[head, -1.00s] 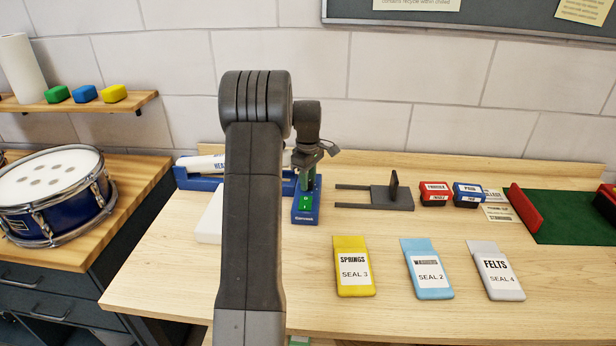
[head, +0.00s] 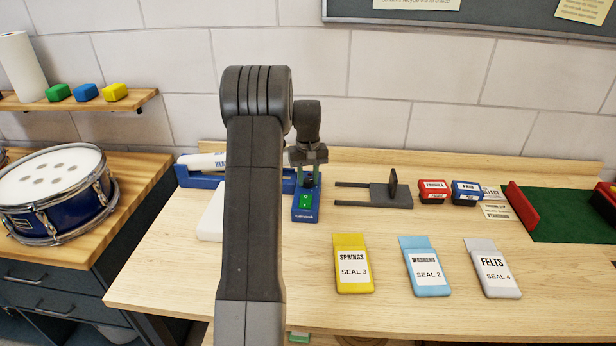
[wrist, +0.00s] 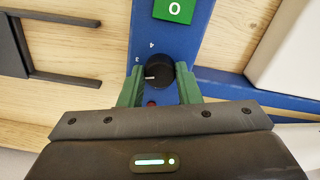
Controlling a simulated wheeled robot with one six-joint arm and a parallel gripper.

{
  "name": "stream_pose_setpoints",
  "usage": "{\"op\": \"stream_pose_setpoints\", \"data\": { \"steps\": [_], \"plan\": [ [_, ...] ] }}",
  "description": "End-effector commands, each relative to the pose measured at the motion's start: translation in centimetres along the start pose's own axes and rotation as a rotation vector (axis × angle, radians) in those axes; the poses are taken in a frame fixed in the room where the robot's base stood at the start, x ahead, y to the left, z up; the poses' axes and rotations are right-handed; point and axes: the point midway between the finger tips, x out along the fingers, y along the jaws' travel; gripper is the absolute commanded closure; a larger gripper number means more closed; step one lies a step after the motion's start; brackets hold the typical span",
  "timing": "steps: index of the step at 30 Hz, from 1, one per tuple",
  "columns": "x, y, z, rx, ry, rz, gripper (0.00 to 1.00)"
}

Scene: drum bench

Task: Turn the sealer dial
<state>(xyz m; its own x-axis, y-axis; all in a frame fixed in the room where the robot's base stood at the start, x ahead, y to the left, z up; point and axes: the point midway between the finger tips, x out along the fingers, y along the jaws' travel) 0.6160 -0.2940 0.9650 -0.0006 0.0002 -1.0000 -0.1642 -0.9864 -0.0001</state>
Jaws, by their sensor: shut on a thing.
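The sealer's black dial (wrist: 160,73) sits on the blue sealer body (wrist: 196,42) in the wrist view, with a white pointer line and the printed numbers 3 and 4 beside it. My gripper (wrist: 160,82) has its two green fingers closed on either side of the dial. In the head view, my gripper (head: 308,174) is over the back end of the sealer (head: 304,217), behind the green switch (head: 305,201). The dial is mostly hidden there between the fingers.
A dark grey forked stand (head: 385,194) lies right of the sealer. A white block (head: 211,214) is close on its left. Yellow, blue and grey pouches (head: 353,264) lie at the front. Red and blue boxes (head: 433,191) stand further right.

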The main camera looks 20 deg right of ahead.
Motion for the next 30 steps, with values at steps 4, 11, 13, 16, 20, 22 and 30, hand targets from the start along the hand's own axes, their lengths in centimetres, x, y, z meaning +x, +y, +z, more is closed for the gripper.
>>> {"op": "stream_pose_setpoints", "data": {
  "steps": [4,11,13,16,20,22,30],
  "plan": [
    [-0.09,0.03,-0.05,0.048,0.002,0.001,0.93],
    [-0.08,0.03,-0.06,0.080,0.002,0.001,0.93],
    [-0.08,0.03,-0.06,0.082,0.002,0.001,0.93],
    [-0.08,0.03,-0.06,0.083,0.002,0.001,0.93],
    [-0.08,0.03,-0.06,0.082,0.002,0.001,0.93],
    [-0.08,0.03,-0.06,0.082,0.003,0.001,0.93],
    [-0.04,0.01,-0.03,0.082,0.001,0.000,0.48]
  ]
}}
